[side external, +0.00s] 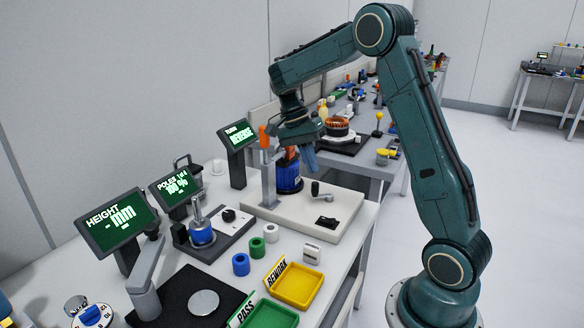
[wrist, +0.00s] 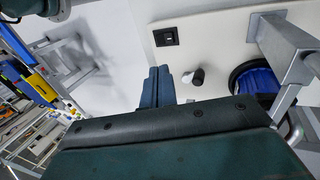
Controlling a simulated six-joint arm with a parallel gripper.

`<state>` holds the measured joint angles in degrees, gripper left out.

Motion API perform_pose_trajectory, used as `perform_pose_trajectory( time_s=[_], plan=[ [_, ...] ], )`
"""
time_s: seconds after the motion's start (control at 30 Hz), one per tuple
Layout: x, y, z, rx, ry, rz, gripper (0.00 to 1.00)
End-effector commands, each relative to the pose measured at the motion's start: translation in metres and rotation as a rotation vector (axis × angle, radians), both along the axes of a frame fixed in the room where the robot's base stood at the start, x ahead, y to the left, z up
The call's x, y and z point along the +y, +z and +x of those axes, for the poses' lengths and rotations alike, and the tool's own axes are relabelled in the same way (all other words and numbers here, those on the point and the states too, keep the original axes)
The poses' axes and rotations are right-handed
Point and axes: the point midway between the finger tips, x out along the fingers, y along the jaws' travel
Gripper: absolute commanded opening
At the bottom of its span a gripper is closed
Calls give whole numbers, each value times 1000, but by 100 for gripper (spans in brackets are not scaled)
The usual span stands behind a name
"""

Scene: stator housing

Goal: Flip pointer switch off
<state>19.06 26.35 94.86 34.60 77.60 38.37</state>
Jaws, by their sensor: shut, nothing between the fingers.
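My gripper (side external: 309,165) hangs over the beige base plate (side external: 345,207), beside the blue stator housing (side external: 288,178). Its blue fingers are together and empty in the wrist view (wrist: 159,70). A round black knob (side external: 229,215) with a light mark sits on the grey fixture; it may be the pointer switch, but its position is too small to read. A blue dial (side external: 92,315) on a white disc at the lower left also has a pointer-like grip. A black rocker switch (side external: 326,222) lies on the beige plate, also visible in the wrist view (wrist: 166,37).
A small crank (side external: 317,192) stands near my fingers. A grey post (side external: 268,185) rises beside the housing. Screens (side external: 115,220) line the back. Coloured rings (side external: 241,264), a yellow tray (side external: 295,285) and a green tray (side external: 270,315) occupy the front.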

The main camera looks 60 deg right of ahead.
Motion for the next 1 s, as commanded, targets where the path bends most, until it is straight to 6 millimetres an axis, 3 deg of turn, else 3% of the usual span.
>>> perform_pose_trajectory(
  time_s=[0.27,0.57,1.0],
  plan=[
    [0,-4,-2,0,2,-1,0],
    [0,-23,-10,1,1,0,0],
    [0,-85,-35,3,1,2,0]
  ],
)
